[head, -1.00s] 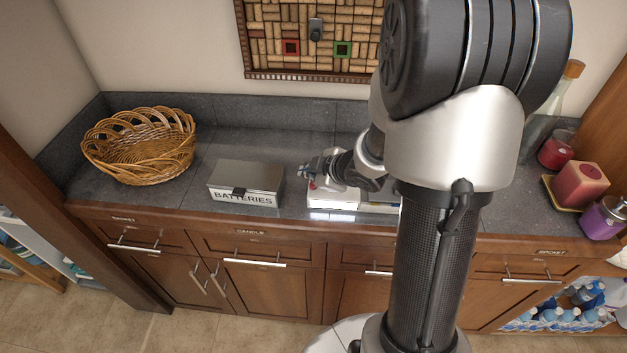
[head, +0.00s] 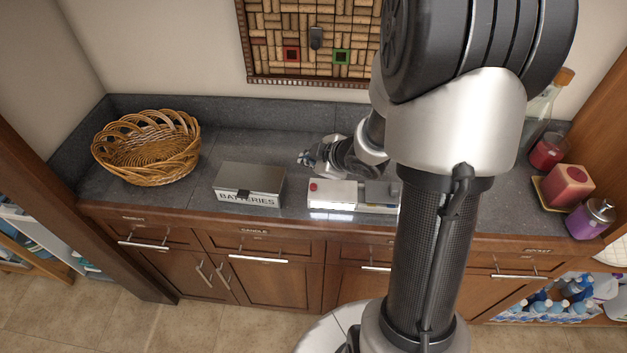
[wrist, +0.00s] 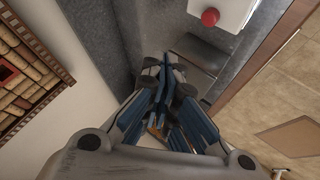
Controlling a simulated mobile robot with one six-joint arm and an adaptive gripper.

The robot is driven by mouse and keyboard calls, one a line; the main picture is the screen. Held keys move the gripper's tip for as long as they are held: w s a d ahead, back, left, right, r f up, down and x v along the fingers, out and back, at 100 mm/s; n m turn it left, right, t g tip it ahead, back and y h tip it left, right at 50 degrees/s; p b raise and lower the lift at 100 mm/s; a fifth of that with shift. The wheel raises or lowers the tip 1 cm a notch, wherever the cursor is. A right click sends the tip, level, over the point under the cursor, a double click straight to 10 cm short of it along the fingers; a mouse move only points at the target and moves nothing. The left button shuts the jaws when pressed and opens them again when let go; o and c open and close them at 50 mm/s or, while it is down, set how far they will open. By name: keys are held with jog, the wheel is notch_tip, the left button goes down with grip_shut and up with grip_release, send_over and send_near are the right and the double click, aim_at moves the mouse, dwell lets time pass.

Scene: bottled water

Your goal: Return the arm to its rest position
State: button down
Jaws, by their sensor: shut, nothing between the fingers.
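My gripper (head: 306,159) is above the counter, behind a white and grey device with a red button (head: 335,193). In the wrist view my gripper (wrist: 166,72) shows its blue and grey fingers together with nothing between them. The device's white part with the red button (wrist: 210,17) is at the top of the wrist view, apart from the fingers. My arm covers part of the device's right end in the head view.
A metal batteries box (head: 248,183) stands left of the device, and a wicker basket (head: 150,150) farther left. Red candles (head: 567,184), a purple jar (head: 590,218) and a glass bottle (head: 541,105) stand at the right. A cork board (head: 312,65) hangs behind.

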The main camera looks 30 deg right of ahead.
dwell(0.3)
jog(key=s+r+m+g+h+b, duration=0.1)
jog(key=s+r+m+h, duration=0.45)
jog(key=r, duration=0.55)
jog(key=s+a+r+m+g+y, duration=0.1)
jog(key=s+a+m+y, duration=0.1)
jog(key=s+a, duration=0.4)
jog(key=s+a+r+m+g+y+b, duration=0.1)
jog(key=s+a, duration=0.6)
jog(key=s, duration=0.7)
jog(key=shift+a+r+m+g+y, duration=0.25)
jog(key=shift+m+g+y, duration=0.5)
jog(key=shift+m, duration=0.3)
jog(key=shift+d, duration=0.1)
